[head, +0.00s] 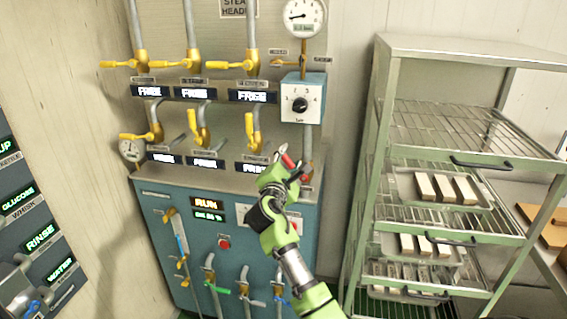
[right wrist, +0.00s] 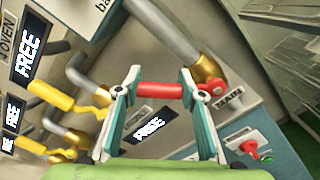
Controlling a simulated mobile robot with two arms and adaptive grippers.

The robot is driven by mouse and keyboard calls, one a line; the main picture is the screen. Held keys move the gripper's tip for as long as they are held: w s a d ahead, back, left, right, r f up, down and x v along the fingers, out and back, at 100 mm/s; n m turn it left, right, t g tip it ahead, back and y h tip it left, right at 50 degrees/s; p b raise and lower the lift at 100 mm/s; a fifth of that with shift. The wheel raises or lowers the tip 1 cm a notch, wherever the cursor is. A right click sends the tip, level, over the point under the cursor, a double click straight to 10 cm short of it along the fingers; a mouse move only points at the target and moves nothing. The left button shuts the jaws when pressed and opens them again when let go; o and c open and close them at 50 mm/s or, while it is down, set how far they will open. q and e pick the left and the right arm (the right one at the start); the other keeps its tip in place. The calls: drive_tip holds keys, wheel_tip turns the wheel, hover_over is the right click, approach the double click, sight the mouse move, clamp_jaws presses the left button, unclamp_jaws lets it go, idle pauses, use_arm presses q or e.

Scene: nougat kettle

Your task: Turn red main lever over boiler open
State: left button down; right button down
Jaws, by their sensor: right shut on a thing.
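The red main lever (right wrist: 155,89) lies crosswise between the fingers of my right gripper (right wrist: 162,84) in the right wrist view. Its right end meets a brass valve body (right wrist: 207,71) on a grey pipe, beside a label reading MAIN (right wrist: 229,96). In the head view my right gripper (head: 288,166) is at the right end of the boiler top, shut on the lever, and the fingers partly hide it. My left gripper is not in view.
The blue boiler cabinet (head: 155,225) stands below, with several smaller valves on its front. Yellow valve levers (head: 252,130) and pipes are left of my gripper. A dial box (head: 302,98) is above it. A wire rack (head: 385,150) with trays stands right.

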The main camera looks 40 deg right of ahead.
drive_tip(key=m, duration=0.1)
drive_tip(key=s+d+r+m, duration=0.1)
drive_tip(key=m, duration=0.1)
drive_tip(key=shift+s+d, duration=0.1)
drive_tip(key=shift+s, duration=0.15)
drive_tip(key=shift+s+d+r+m+b, duration=0.15)
drive_tip(key=shift+s+d+m, duration=0.25)
drive_tip(key=shift+m, duration=0.4)
drive_tip(key=shift+s+d+f+m+b, duration=0.15)
drive_tip(key=shift+s+d+m, duration=0.25)
drive_tip(key=shift+m, duration=0.4)
drive_tip(key=shift+s+d+r+m+b, duration=0.15)
drive_tip(key=shift+s+d+m+b, duration=0.25)
drive_tip(key=shift+m, duration=0.4)
drive_tip(key=shift+a, duration=0.1)
drive_tip(key=c, duration=1.3)
unclamp_jaws()
drive_tip(key=shift+s, duration=0.1)
drive_tip(key=v, duration=1.2)
